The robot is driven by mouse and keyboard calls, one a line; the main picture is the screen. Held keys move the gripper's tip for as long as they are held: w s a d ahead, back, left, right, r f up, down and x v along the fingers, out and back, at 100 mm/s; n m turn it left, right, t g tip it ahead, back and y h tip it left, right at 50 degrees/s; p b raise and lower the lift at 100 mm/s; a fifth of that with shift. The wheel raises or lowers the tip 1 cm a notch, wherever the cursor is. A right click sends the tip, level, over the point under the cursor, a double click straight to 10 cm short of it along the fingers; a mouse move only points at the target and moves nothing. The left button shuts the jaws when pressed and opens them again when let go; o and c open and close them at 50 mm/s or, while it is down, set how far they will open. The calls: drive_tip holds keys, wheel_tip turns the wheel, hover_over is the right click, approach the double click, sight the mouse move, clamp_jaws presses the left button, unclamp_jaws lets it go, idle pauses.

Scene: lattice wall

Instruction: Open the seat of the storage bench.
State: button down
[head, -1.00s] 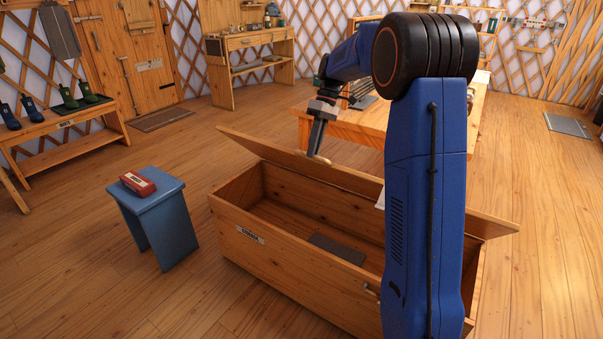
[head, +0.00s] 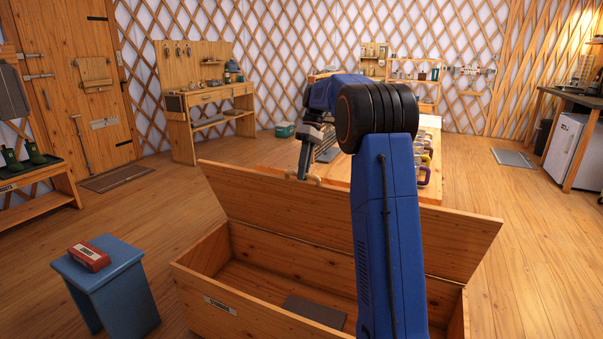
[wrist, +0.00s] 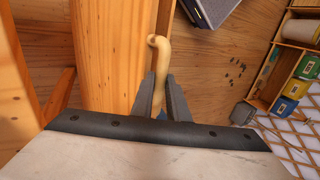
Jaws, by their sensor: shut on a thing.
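The wooden storage bench (head: 250,318) stands open in the head view, with its seat (head: 290,212) raised and tilted up along the far side. A dark flat thing (head: 315,311) lies on the floor of the bench's inside. My gripper (head: 303,176) is at the top edge of the seat, left of its middle. In the wrist view my gripper (wrist: 161,100) is shut on the pale curved handle (wrist: 159,62), with a finger on each side of it. My arm hides part of the seat and the bench's front.
A blue stool (head: 115,280) with a red box (head: 89,257) stands left of the bench. A long wooden table with mugs (head: 423,165) is behind the seat. Open floor (head: 480,230) lies to the right.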

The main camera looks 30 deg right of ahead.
drive_tip(key=shift+d+f, duration=0.15)
drive_tip(key=shift+f, duration=0.25)
drive_tip(key=c, duration=2)
unclamp_jaws()
drive_tip(key=v, duration=0.8)
drive_tip(key=shift+s, duration=0.1)
